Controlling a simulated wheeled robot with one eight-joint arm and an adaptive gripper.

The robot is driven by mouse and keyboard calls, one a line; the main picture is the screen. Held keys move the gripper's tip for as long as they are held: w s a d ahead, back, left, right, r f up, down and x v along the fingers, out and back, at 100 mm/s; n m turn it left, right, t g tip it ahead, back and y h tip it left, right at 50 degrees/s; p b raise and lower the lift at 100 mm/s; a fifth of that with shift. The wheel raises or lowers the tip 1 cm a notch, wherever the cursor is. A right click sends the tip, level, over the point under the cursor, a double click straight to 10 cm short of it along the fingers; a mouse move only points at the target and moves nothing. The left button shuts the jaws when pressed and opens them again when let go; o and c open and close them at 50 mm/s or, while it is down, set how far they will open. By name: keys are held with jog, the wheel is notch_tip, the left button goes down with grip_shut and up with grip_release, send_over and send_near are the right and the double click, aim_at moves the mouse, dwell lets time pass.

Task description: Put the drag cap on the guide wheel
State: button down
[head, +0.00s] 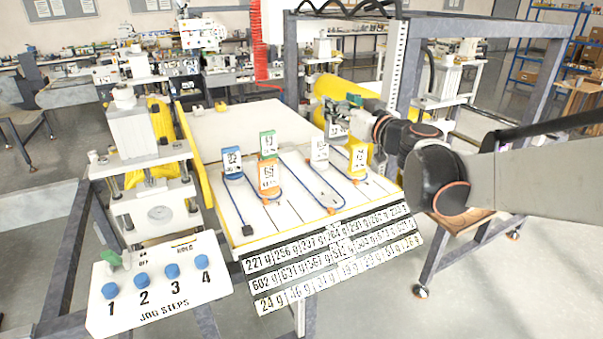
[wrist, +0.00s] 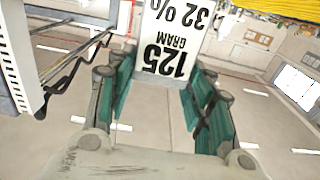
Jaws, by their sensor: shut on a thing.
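My gripper (head: 348,101) is above the far right part of the white table, near the yellow roller. It is shut on a white card-like piece, which I take to be the drag cap (wrist: 170,45), printed "125 GRAM" and "32 %". In the wrist view the card stands between the green finger pads (wrist: 160,85). It also shows below my gripper in the head view (head: 337,131). The part of the cap behind the card is hidden. I cannot tell which part is the guide wheel.
Blue (head: 232,154), green (head: 268,135), orange (head: 268,191), white (head: 319,146) and yellow (head: 358,143) labelled pieces stand on the table. A yellow roller (head: 340,88) lies behind. A jog-step panel (head: 160,285) and number board (head: 330,260) are in front. Grey frame posts (head: 398,62) stand close by.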

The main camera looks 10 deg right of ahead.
notch_tip(320, 180, down, 18)
jog(key=b, duration=0.6)
jog(key=shift+f, duration=0.2)
jog(key=shift+f, duration=0.15)
jog(key=c, duration=0.8)
grip_release()
jog(key=shift+o, duration=0.2)
jog(key=p+v, duration=0.2)
jog(key=v, duration=1)
jog(key=shift+d, duration=0.1)
